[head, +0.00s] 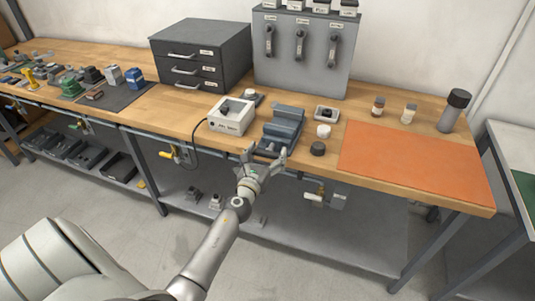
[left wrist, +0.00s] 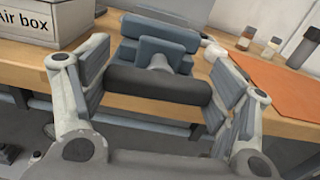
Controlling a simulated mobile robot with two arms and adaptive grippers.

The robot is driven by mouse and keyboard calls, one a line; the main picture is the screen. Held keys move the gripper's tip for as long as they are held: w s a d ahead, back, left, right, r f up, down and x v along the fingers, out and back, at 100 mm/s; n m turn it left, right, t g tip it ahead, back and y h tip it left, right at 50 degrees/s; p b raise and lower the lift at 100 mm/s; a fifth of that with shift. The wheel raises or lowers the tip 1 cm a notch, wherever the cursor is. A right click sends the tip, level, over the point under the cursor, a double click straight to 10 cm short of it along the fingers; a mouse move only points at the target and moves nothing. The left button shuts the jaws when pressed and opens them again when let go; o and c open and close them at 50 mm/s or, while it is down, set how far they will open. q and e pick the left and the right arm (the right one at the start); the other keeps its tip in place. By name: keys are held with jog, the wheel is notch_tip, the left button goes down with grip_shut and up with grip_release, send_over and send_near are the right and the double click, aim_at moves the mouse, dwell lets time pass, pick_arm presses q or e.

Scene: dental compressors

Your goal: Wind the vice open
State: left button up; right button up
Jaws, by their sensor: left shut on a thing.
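The blue-grey vice (head: 285,125) is mounted at the front edge of the wooden bench; it also shows in the left wrist view (left wrist: 158,45). Its dark handle bar (left wrist: 158,86) lies crosswise at the front, on the end of a pale screw. My left gripper (head: 265,154) reaches up to the vice from the front. In the left wrist view its fingers (left wrist: 157,98) stand at the two ends of the bar and are shut on it. The gap between the vice jaws is hard to judge. My right gripper is not in view.
A white air box (head: 231,116) stands left of the vice. A small tray (head: 326,114), a white round piece and a dark knob (head: 318,148) stand to its right. An orange mat (head: 415,163) lies clear farther right. A grey drawer cabinet (head: 203,53) stands behind.

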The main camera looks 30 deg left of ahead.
pick_arm(q)
jog(key=n, duration=0.4)
jog(key=shift+a+f+n+b, duration=0.1)
jog(key=shift+n+b, duration=0.2)
jog(key=shift+n, duration=0.1)
jog(key=n, duration=0.4)
jog(key=shift+b, duration=0.3)
jog(key=n, duration=0.5)
jog(key=shift+a+f, duration=0.1)
jog(key=shift+f, duration=0.05)
jog(key=n, duration=0.4)
jog(key=shift+n, duration=0.3)
jog(key=n, duration=0.4)
jog(key=shift+f+n, duration=0.15)
jog(key=shift+n, duration=0.15)
jog(key=n+p, duration=0.1)
jog(key=n, duration=0.2)
jog(key=shift+n, duration=0.3)
jog(key=n+p, duration=0.1)
jog(key=n, duration=0.3)
jog(key=shift+f, duration=0.1)
jog(key=n, duration=0.4)
jog(key=shift+d+f+p, duration=0.1)
jog(key=shift+d+p, duration=0.1)
jog(key=shift+p, duration=0.2)
jog(key=shift+n, duration=0.5)
